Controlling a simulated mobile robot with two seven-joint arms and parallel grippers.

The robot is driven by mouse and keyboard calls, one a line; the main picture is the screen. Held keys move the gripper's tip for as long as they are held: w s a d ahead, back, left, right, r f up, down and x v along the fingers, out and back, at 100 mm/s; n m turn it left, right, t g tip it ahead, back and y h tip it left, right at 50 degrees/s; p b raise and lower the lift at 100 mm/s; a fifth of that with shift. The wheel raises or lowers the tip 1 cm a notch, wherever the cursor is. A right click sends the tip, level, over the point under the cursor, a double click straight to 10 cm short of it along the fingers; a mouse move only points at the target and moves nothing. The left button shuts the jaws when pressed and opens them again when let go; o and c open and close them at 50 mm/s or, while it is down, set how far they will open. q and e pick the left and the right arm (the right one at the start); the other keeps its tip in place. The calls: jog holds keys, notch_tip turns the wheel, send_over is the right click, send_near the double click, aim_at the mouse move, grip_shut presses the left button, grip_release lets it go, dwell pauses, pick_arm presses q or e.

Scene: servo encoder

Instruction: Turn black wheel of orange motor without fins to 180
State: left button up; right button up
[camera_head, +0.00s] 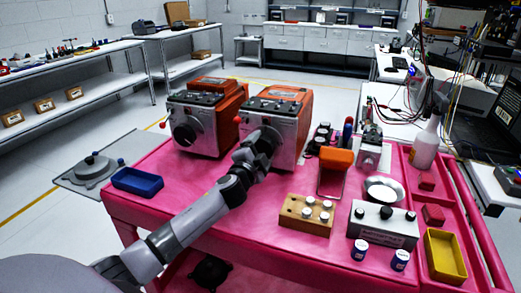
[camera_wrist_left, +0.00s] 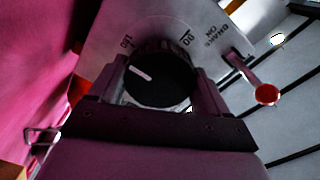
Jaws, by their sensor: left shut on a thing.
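Two orange motors with grey front plates stand side by side, the left motor (camera_head: 200,112) and the right motor (camera_head: 287,122). I cannot clearly tell which has fins. My left gripper (camera_head: 262,148) is at the front of the right motor and hides its wheel in the head view. In the left wrist view, the gripper (camera_wrist_left: 160,88) is shut on the black wheel (camera_wrist_left: 165,90), one finger on each side. The wheel's white mark points left and slightly up, below the "180" label (camera_wrist_left: 126,42). The left motor's black wheel (camera_head: 184,132) is free. My right gripper is out of view.
A red-knobbed brake lever (camera_wrist_left: 265,93) sits right of the wheel in the wrist view. On the pink cart (camera_head: 225,235) are a blue tray (camera_head: 137,182), a wooden block with pegs (camera_head: 306,218), a grey box with knobs (camera_head: 383,224) and a yellow bin (camera_head: 445,256).

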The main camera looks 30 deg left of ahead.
pick_arm(q)
jog(key=o, duration=1)
jog(key=v, duration=0.7)
jog(key=shift+s, duration=0.1)
